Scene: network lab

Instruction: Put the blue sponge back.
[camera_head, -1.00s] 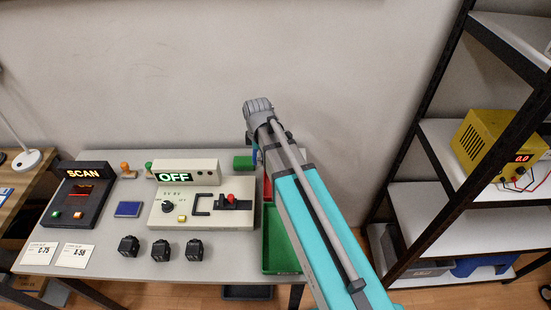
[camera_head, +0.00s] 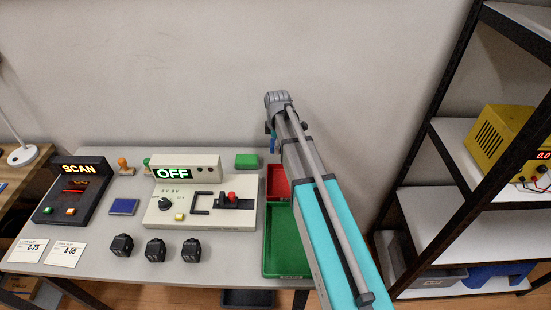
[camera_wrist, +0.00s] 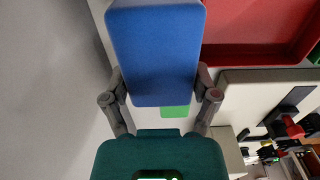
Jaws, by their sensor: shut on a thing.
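The blue sponge (camera_wrist: 153,55) fills the upper middle of the wrist view. My gripper (camera_wrist: 161,88) is shut on it, with one finger on each side. In the head view only a small blue part of the sponge (camera_head: 272,145) shows beside my arm's end, above the back right of the table. The red tray (camera_head: 277,183) lies below and in front of it; it also shows at the top right of the wrist view (camera_wrist: 260,55). A green block (camera_head: 246,161) lies on the table to the left of the sponge.
A green tray (camera_head: 286,240) lies in front of the red one, partly behind my arm. The OFF control box (camera_head: 205,212), SCAN unit (camera_head: 72,190), a flat blue pad (camera_head: 124,206) and several black blocks (camera_head: 156,250) occupy the table. A shelf rack (camera_head: 440,200) stands right.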

